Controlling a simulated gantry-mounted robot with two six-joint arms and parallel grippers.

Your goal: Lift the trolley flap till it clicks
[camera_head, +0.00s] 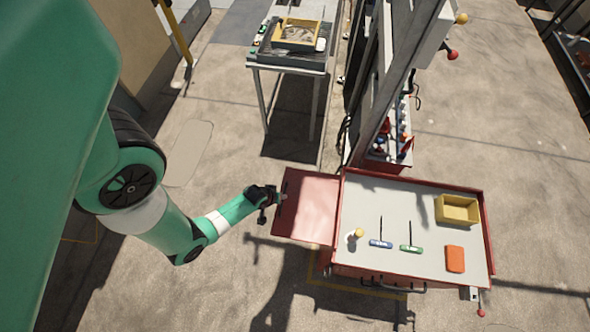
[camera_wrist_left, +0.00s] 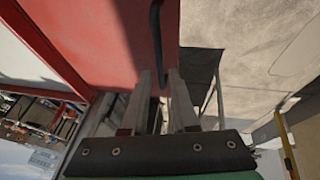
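The trolley (camera_head: 362,220) is red with a grey top. Its red flap (camera_head: 308,205) sticks out from its left side, looking roughly level with the top; I cannot tell any slight tilt. In the left wrist view the flap (camera_wrist_left: 112,35) fills the upper middle, with a dark bar handle (camera_wrist_left: 156,30) along it. My left gripper (camera_head: 276,197) is at the flap's outer left edge. In the left wrist view its two fingers (camera_wrist_left: 162,85) stand on either side of the handle's near end; I cannot tell whether they press on it. My right gripper is not in view.
A table (camera_head: 290,62) stands at the back. The floor left of the flap is clear.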

